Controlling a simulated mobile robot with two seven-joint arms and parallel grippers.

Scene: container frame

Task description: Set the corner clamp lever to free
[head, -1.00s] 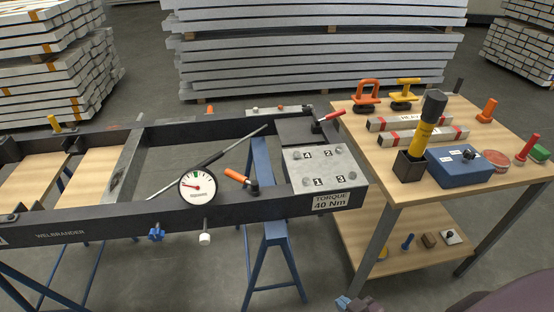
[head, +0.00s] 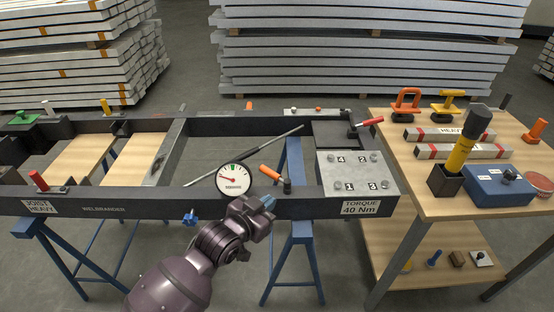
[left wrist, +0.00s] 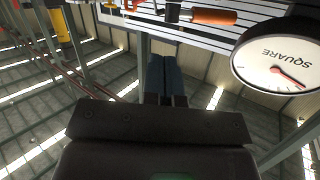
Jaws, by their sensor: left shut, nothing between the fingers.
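An orange-handled lever (head: 270,173) sits on the front beam of the dark frame, beside the round dial gauge (head: 231,179). A red-handled lever (head: 367,123) sits at the frame's far right corner. I cannot tell which of the levers is the corner clamp's. My left gripper (head: 268,203) is shut and empty in front of the front beam, just below the orange lever and apart from it. In the left wrist view its closed fingers (left wrist: 166,82) point up the picture, with the orange handle (left wrist: 213,16) beyond them. My right gripper is out of view.
A numbered bolt plate (head: 352,172) lies at the frame's right end. A blue knob (head: 190,218) hangs under the beam. The wooden bench (head: 395,195) at right holds a yellow tool (head: 461,152) and a blue box (head: 499,187). Inside the frame's right bay is open space.

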